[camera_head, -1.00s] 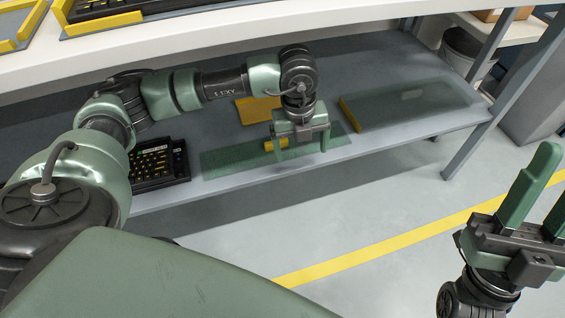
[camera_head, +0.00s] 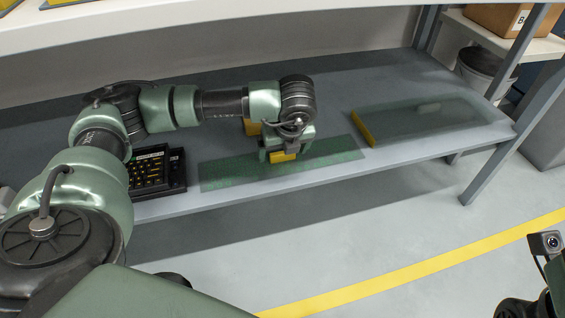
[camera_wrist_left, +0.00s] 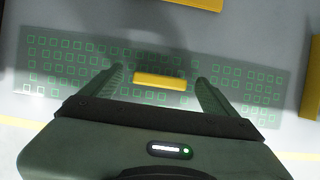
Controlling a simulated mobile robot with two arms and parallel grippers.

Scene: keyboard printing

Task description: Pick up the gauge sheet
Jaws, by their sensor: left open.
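The gauge sheet (camera_head: 228,175) is a thin see-through sheet with green key-shaped outlines, lying flat on the lower shelf. A yellow grip bar (camera_head: 282,156) stands near its middle; in the left wrist view the bar (camera_wrist_left: 160,81) lies between my fingers, with a gap on each side. My left gripper (camera_head: 286,152) is open, pointing down over the sheet. In the left wrist view the sheet (camera_wrist_left: 60,64) spreads past both fingers. Whether the fingertips touch the sheet, I cannot tell. Only part of my right arm shows at the lower right corner.
A black keyboard (camera_head: 150,172) with yellow legends lies left of the sheet. A clear sheet (camera_head: 420,120) with a yellow edge bar lies to the right. Another yellow piece (camera_head: 251,126) is behind my left wrist. The upper tabletop (camera_head: 200,25) overhangs the shelf (camera_head: 370,80).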

